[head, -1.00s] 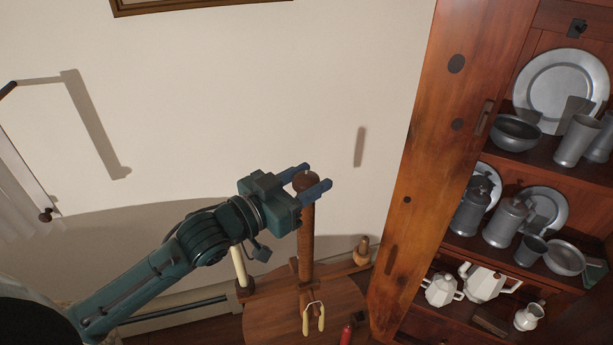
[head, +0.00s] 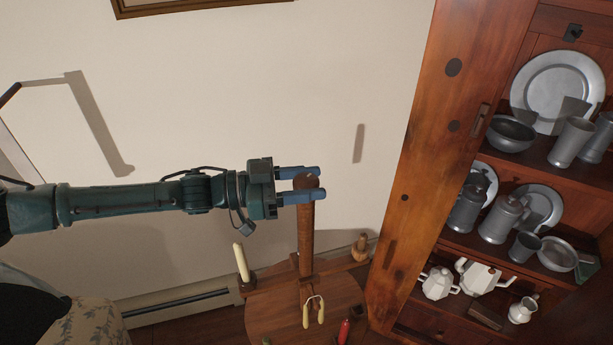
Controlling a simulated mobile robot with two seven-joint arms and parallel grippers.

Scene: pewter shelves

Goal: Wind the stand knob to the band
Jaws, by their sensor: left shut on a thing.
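The stand (head: 306,240) is a dark wooden post with a round brown knob (head: 307,181) at its top. It rises from a crossbar over a round wooden table top (head: 270,322). My left gripper (head: 308,184) comes in level from the left, and its two blue fingers are shut on the knob, one on the far side and one on the near side. The fingers hide part of the knob's sides. I cannot make out a band on the knob or post. My right gripper is not in view.
A pale candle (head: 241,262) stands at the crossbar's left end, and a wooden piece (head: 360,247) at its right end. Candles hang below the post. A wooden cupboard (head: 430,150) with pewter and white pots fills the right side.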

